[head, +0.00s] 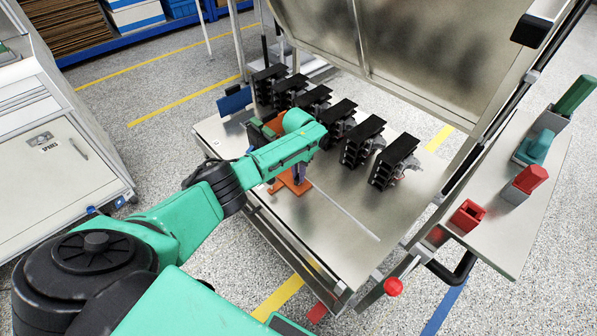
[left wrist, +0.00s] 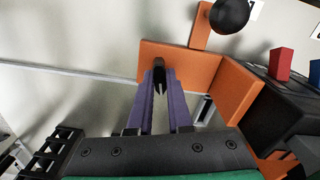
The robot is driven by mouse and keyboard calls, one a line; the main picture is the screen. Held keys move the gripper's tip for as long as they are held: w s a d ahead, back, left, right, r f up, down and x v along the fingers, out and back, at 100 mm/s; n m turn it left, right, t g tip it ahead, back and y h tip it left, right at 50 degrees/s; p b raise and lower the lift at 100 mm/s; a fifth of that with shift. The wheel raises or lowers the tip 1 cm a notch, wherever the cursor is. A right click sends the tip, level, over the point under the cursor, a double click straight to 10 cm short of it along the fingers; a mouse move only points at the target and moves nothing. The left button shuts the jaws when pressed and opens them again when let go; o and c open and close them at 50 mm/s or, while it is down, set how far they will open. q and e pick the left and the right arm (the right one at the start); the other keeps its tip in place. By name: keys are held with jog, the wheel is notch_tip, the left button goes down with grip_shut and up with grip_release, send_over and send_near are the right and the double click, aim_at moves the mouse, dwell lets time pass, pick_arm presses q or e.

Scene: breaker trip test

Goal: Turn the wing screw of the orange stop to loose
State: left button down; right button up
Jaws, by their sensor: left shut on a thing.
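In the left wrist view the orange stop (left wrist: 236,88) shows as an angled orange plate with upright walls. My left gripper (head: 301,172) reaches down to it, its hand hiding part of the stop. In the left wrist view the purple fingers (left wrist: 160,84) are shut on a small dark piece at the orange plate, seemingly the wing screw (left wrist: 159,70). The fingers hide most of it, so its turn position cannot be told. My right gripper is not in view.
Several black breaker units (head: 356,141) stand in a row behind the stop. A black ball knob (left wrist: 230,15) is close to the stop. A side shelf (head: 512,225) at right holds red and green items. A red ball lever (head: 393,287) juts out at the front. The front bench top is clear.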

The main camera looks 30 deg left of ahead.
pick_arm(q)
jog(key=n+p, duration=0.1)
jog(key=n, duration=0.2)
jog(key=shift+n, duration=0.3)
jog(key=n+p, duration=0.1)
jog(key=n, duration=0.2)
jog(key=shift+d+n, duration=0.1)
jog(key=shift+n, duration=0.3)
jog(key=n, duration=0.3)
jog(key=shift+n+p, duration=0.3)
jog(key=shift+p, duration=0.05)
jog(key=n, duration=1.3)
jog(key=shift+n, duration=0.3)
jog(key=n, duration=0.4)
jog(key=shift+n, duration=2.1)
